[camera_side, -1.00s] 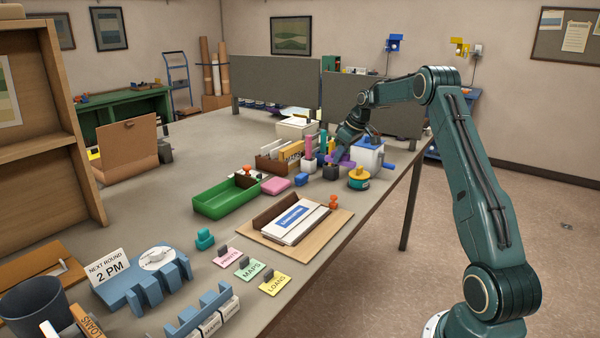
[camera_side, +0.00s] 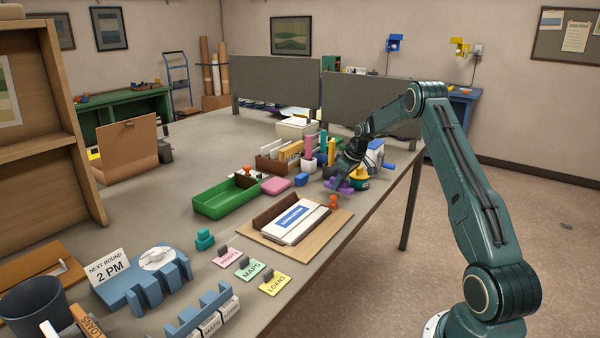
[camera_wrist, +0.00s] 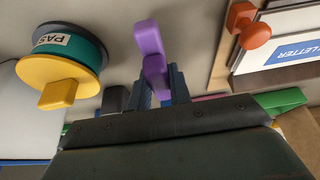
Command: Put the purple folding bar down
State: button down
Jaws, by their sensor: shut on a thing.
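The purple folding bar (camera_wrist: 148,40) is held between the fingers of my gripper (camera_wrist: 160,88) in the wrist view, with one end sticking out past the fingertips. In the side view my gripper (camera_side: 346,174) is low over the table, and the purple bar (camera_side: 338,185) shows beneath it, lying roughly flat. It is close to the table top; I cannot tell whether it touches. The gripper is shut on the bar, and the fingers hide part of it.
A yellow and teal spool (camera_wrist: 62,62) stands left of the bar in the wrist view. An orange stamp (camera_wrist: 252,30) and a board with a letter (camera_wrist: 222,72) lie to the right. A pink block (camera_side: 276,186) and green tray (camera_side: 226,200) are farther left in the side view.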

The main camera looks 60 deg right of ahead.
jog(key=shift+f, duration=0.7)
jog(key=shift+f, duration=0.15)
jog(key=c, duration=1.3)
grip_release()
jog(key=v, duration=1.2)
